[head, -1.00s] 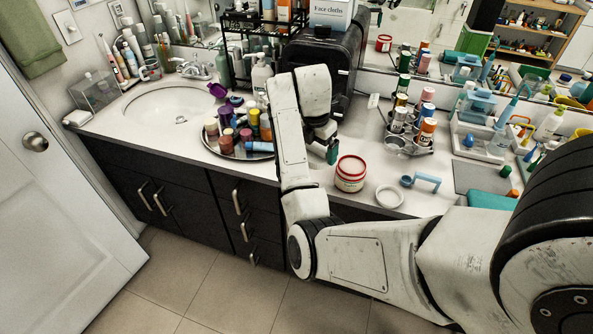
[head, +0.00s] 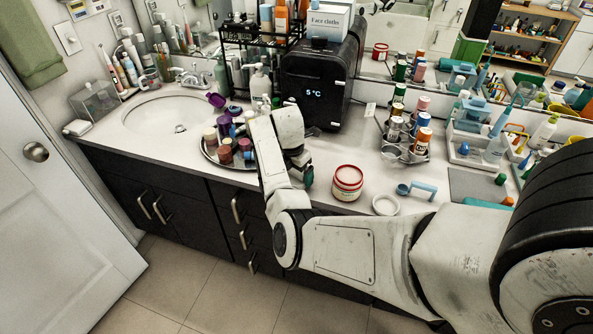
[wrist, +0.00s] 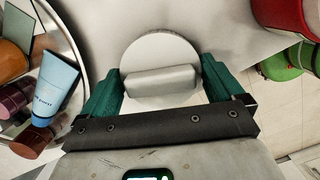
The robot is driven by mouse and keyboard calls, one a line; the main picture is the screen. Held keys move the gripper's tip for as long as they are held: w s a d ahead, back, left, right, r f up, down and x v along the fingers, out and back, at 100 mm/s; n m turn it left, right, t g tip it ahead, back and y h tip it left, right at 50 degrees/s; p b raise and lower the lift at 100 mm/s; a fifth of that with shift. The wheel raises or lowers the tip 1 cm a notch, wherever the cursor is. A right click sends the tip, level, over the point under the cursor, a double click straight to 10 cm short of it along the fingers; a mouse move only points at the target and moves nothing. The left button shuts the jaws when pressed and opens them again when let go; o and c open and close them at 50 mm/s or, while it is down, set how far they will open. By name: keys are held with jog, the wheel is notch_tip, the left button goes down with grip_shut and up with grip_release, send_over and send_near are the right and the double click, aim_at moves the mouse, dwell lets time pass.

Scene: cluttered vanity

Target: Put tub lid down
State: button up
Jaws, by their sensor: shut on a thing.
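The tub lid (wrist: 158,48) is a round pale disc with a raised grey bar across it. It fills the upper middle of the wrist view. My gripper (wrist: 160,82) is shut on the bar, with a green finger at each end. I cannot tell whether the lid touches the counter. In the head view my gripper (head: 308,177) is low over the counter, left of a red-and-white tub (head: 348,180), and the lid is hidden there. The tub's red side also shows at the upper right of the wrist view (wrist: 285,14).
A round tray (head: 208,155) of bottles and tubes stands close on the left; its rim curves into the wrist view (wrist: 72,30). A white ring (head: 385,205) and a blue-handled item (head: 420,187) lie right of the tub. The counter's front edge is near.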

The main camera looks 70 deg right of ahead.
jog(key=shift+f, duration=0.1)
jog(key=o, duration=0.8)
notch_tip(320, 180, up, 12)
jog(key=a, duration=0.2)
jog(key=s+a+f+m, duration=0.2)
jog(key=a+f+m, duration=0.15)
jog(key=a, duration=0.25)
jog(key=s+a+f+m+t, duration=0.1)
jog(key=s+a+f+m, duration=0.1)
jog(key=a+f, duration=0.3)
jog(key=s+a+f+m, duration=0.3)
jog(key=a, duration=0.4)
jog(key=s+a+m, duration=0.2)
jog(key=s+a, duration=0.1)
jog(key=a, duration=0.2)
jog(key=s+a+f+m+y, duration=0.1)
jog(key=s+a+m, duration=0.1)
jog(key=s+a, duration=0.2)
jog(key=s+a+f+m, duration=0.1)
jog(key=s+a+m, duration=0.1)
jog(key=a, duration=0.4)
jog(key=shift+s+a+m+t+y+b, duration=0.2)
jog(key=shift+s+m+t+y+b, duration=0.15)
jog(key=shift+s, duration=0.4)
